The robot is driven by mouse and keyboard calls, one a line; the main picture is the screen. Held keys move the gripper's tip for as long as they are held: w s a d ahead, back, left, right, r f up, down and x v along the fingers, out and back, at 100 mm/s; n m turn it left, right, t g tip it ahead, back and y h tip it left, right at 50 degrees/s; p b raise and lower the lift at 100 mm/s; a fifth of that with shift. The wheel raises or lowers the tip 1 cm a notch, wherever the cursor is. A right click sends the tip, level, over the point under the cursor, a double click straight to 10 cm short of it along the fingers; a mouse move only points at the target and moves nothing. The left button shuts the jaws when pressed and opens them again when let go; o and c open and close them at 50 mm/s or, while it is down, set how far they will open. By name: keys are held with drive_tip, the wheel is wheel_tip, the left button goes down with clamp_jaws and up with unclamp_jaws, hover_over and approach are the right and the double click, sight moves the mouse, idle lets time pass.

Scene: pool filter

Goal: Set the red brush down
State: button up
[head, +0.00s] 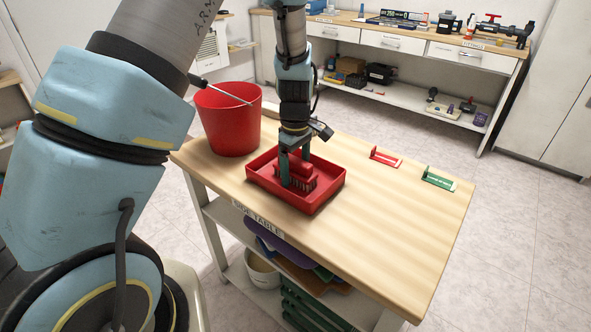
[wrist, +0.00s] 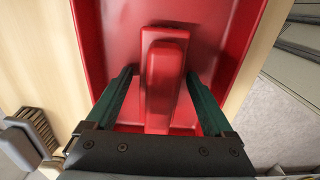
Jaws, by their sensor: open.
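The red brush (head: 303,172) sits in the red tray (head: 325,191) on the side table, its dark bristles facing down. In the wrist view the brush (wrist: 163,80) shows from above, with its raised handle between my fingers, inside the tray (wrist: 225,30). My gripper (head: 294,180) reaches down into the tray, one finger on each side of the brush handle. In the wrist view my gripper (wrist: 160,95) is open, with gaps visible between the fingers and the handle. The lower part of the brush is partly hidden by a finger in the head view.
A red bucket (head: 229,122) with a thin rod across its rim stands left of the tray. A red holder (head: 385,157) and a green holder (head: 439,179) lie to the right on the wooden table (head: 390,225). The table's front right is clear.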

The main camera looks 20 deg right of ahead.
sight(296, 160)
wheel_tip(296, 160, up, 12)
drive_tip(key=shift+r+b, duration=0.15)
drive_tip(key=shift+b, duration=0.7)
drive_tip(key=w+a+m, duration=0.2)
drive_tip(key=a+m, duration=0.1)
drive_tip(key=a, duration=1.4)
drive_tip(key=s+a+m+t, duration=0.1)
drive_tip(key=s+a+m, duration=0.3)
drive_tip(key=a, duration=0.9)
drive_tip(key=s, duration=0.2)
drive_tip(key=shift+s+a+t, duration=0.2)
drive_tip(key=shift+s+t, duration=0.1)
drive_tip(key=shift+s, duration=0.05)
